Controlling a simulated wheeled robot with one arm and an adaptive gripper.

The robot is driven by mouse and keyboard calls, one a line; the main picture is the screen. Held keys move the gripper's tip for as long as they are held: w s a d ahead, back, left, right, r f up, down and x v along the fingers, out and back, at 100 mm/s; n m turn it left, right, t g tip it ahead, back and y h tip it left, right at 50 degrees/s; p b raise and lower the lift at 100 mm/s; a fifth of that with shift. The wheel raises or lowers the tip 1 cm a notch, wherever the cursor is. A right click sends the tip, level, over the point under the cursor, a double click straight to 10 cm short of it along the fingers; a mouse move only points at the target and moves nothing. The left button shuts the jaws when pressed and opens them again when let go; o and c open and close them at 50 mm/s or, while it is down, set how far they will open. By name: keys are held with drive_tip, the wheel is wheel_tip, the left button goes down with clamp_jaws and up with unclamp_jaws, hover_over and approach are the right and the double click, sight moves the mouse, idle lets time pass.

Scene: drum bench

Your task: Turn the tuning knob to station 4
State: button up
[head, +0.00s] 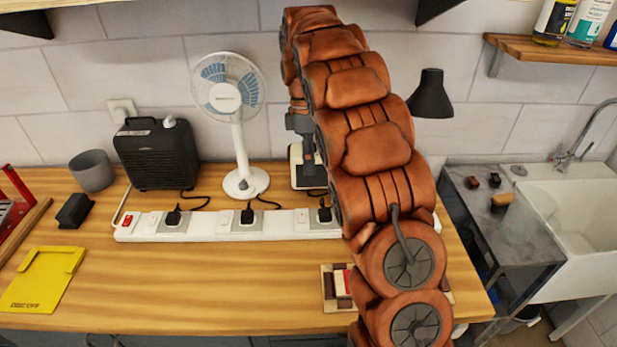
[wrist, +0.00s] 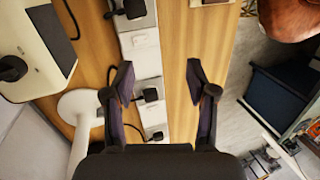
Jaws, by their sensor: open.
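In the head view my gripper is a small dark shape left of my orange arm, in front of a white device (head: 296,181) at the back of the bench. My arm hides much of that device. A white device with a dark panel (wrist: 49,31) shows at the upper left of the wrist view.
Along the back stand a grey cup (head: 92,170), a black box-shaped appliance (head: 158,153) and a white fan (head: 238,125). The power strip (head: 190,227) with several plugs crosses the bench.

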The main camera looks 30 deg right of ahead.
drive_tip(key=s+a+r+m, duration=0.2)
drive_tip(key=s+a+m, duration=0.1)
drive_tip(key=s, duration=0.5)
drive_tip(key=shift+s+a+r+m, duration=0.3)
drive_tip(key=shift+a+m, duration=0.1)
drive_tip(key=shift+a, duration=0.45)
drive_tip(key=s+a+f+m, duration=0.1)
drive_tip(key=s+a+m, duration=0.1)
drive_tip(key=s, duration=0.7)
drive_tip(key=s+a+f+m+t, duration=0.1)
drive_tip(key=s+a+f+m, duration=0.1)
drive_tip(key=s, duration=0.6)
drive_tip(key=s+a+f+m, duration=0.2)
drive_tip(key=s+a+m, duration=0.1)
drive_tip(key=s, duration=0.6)
drive_tip(key=shift+s+a+m+h, duration=0.3)
drive_tip(key=shift+a+m, duration=0.05)
drive_tip(key=shift+m, duration=0.55)
